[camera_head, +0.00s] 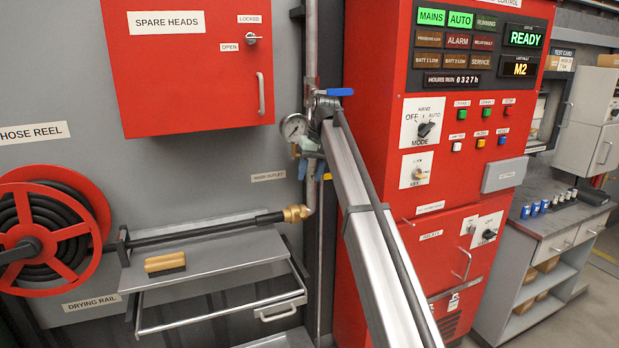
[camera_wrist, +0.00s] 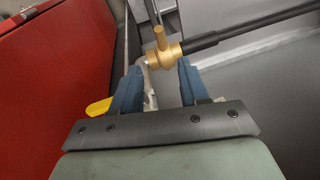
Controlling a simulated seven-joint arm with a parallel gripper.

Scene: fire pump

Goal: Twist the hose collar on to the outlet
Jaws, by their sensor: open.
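The brass hose collar (camera_head: 296,213) is on the end of the black hose (camera_head: 215,232), which lies level above the grey shelf. The collar sits at the mouth of the outlet, a bent silver pipe end (camera_head: 312,206) below the "MAIN OUTLET" label; I cannot tell whether the threads are engaged. In the wrist view the collar (camera_wrist: 170,52) shows a lug (camera_wrist: 160,38) standing up from it. My gripper (camera_wrist: 159,68) is open, with its blue fingers apart and the collar just beyond the tips. In the head view my gripper (camera_head: 311,172) is above the collar.
A pressure gauge (camera_head: 294,127) and a blue lever (camera_head: 340,92) are on the pipe by my wrist. A yellow lever (camera_wrist: 98,107) is left of my fingers. The red pump cabinet (camera_head: 375,180) stands close on the right. A wooden-backed brush (camera_head: 165,263) lies on the shelf (camera_head: 220,260).

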